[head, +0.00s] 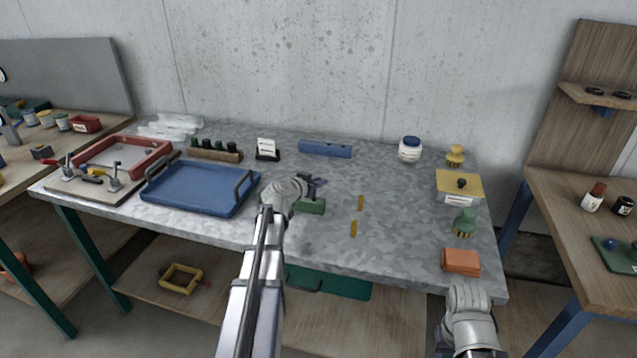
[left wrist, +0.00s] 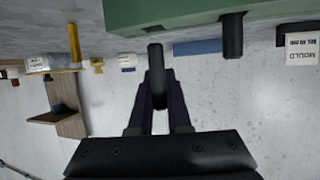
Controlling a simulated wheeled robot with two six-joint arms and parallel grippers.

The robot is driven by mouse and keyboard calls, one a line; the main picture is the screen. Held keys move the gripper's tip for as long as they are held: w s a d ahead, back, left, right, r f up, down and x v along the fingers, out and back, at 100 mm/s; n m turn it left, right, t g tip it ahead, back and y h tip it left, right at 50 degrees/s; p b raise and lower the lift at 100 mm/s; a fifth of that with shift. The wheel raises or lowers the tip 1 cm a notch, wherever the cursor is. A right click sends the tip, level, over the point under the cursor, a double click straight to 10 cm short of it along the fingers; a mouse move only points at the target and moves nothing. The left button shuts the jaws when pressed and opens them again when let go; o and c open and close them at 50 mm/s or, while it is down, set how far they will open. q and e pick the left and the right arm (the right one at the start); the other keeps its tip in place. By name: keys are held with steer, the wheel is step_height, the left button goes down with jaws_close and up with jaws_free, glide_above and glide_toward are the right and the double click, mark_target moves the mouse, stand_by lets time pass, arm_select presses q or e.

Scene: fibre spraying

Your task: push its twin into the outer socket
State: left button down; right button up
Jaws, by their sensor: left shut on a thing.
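The green block (head: 311,206) lies on the grey table near the middle and fills the top of the left wrist view (left wrist: 190,12). One black peg (left wrist: 232,36) stands out from the block. My left gripper (left wrist: 158,95) is shut on a second, similar black peg (left wrist: 155,62). The held peg's far end is close to the block, at a small dark spot on its edge; I cannot tell whether it touches or is in a socket. In the head view, my left gripper (head: 313,186) is just behind the block. My right gripper's fingers are not visible.
A blue tray (head: 205,190) stands left of my left arm. A blue bar (head: 325,149) and a label stand (head: 267,149) are behind. An orange block (head: 461,261) is at the front right.

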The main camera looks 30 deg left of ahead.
arm_select(q)
steer(key=shift+f+b, duration=1.9)
steer(key=shift+b, duration=0.05)
steer(key=c, duration=0.8)
jaws_free()
steer(key=p+v, duration=0.3)
steer(key=v, duration=0.5)
steer(key=shift+f, duration=0.1)
